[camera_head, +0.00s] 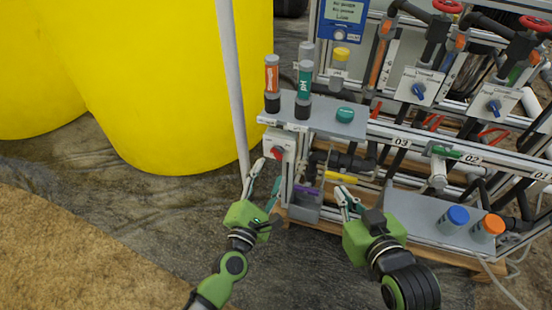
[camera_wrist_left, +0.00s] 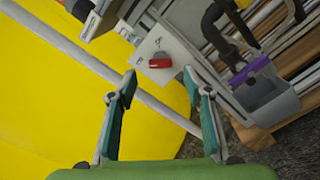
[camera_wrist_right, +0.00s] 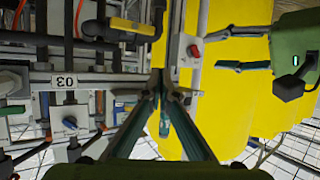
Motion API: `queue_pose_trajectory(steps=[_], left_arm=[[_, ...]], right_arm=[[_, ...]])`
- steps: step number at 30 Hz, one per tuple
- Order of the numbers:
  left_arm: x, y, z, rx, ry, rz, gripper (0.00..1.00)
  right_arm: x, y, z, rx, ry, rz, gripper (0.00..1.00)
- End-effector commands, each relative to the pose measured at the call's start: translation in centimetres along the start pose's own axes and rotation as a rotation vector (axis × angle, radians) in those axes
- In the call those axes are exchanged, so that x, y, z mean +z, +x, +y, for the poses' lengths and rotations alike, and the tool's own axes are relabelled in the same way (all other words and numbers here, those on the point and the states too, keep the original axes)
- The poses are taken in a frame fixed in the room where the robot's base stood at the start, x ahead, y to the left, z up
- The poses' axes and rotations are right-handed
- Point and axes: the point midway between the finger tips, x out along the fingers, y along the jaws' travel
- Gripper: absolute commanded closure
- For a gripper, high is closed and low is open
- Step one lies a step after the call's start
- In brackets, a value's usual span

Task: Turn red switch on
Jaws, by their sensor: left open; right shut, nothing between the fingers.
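The red switch (camera_head: 277,153) sits on a pale box at the left end of the skid in the head view. In the left wrist view the red switch (camera_wrist_left: 160,61) is just beyond and between the fingertips, on a white plate (camera_wrist_left: 163,48). My left gripper (camera_head: 261,188) is open and empty, below and left of the switch, apart from it. My right gripper (camera_head: 346,200) is shut and empty, in front of the skid to the right of the switch. The right wrist view shows the red switch (camera_wrist_right: 194,51) near my left fingers.
A yellow tank (camera_head: 170,90) and a pale upright pole (camera_head: 232,80) stand left of the switch. A shelf (camera_head: 330,122) with pH probes is above. A grey holder (camera_head: 304,206) with a purple item is below. Blue-handled valves (camera_head: 418,91) are to the right.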

Motion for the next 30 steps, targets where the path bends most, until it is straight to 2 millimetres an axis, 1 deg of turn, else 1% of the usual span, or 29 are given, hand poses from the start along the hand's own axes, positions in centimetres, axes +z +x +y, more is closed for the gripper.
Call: queue_pose_trajectory(steps=[1,3,6,9,12,15,23,24,26,27,28,30], left_arm=[[0.1,1.2,0.0,0.003,-0.001,-0.002,0.54],[0.0,2.6,0.0,0.002,0.0,-0.002,0.54],[0.0,4.3,-0.1,0.001,-0.001,-0.001,0.54],[-0.1,5.5,-0.1,0.001,0.0,0.0,0.54],[-0.1,6.3,-0.1,0.0,0.001,0.0,0.54],[0.0,6.6,-0.1,-0.001,0.001,0.0,0.54],[0.0,6.7,-0.1,-0.001,0.001,0.0,0.54],[0.0,6.7,-0.1,-0.001,0.001,0.0,0.65],[0.0,6.7,-0.1,-0.001,0.001,0.0,0.8],[0.0,6.7,-0.1,-0.001,0.001,0.0,0.91],[0.0,6.7,-0.1,-0.001,0.001,0.0,0.93],[0.0,6.7,-0.1,-0.001,0.001,0.0,0.93]], right_arm=[[-0.4,0.1,-0.1,-0.001,0.0,0.02,1.0],[-1.1,0.2,-0.2,-0.003,0.0,0.054,1.0],[-2.1,0.3,-0.3,-0.006,0.0,0.098,1.0],[-3.1,0.3,-0.4,-0.008,0.001,0.143,1.0],[-3.8,0.3,-0.5,-0.01,0.001,0.172,1.0],[-4.1,0.2,-0.5,-0.011,0.001,0.186,1.0],[-4.2,0.2,-0.5,-0.011,0.001,0.189,1.0],[-4.2,0.2,-0.5,-0.011,0.001,0.189,1.0],[-4.2,0.2,-0.5,-0.011,0.001,0.189,1.0],[-4.2,0.2,-0.5,-0.011,0.001,0.188,1.0],[-4.2,0.2,-0.5,-0.011,0.001,0.188,1.0],[-4.2,0.2,-0.5,-0.01,0.001,0.188,1.0]])
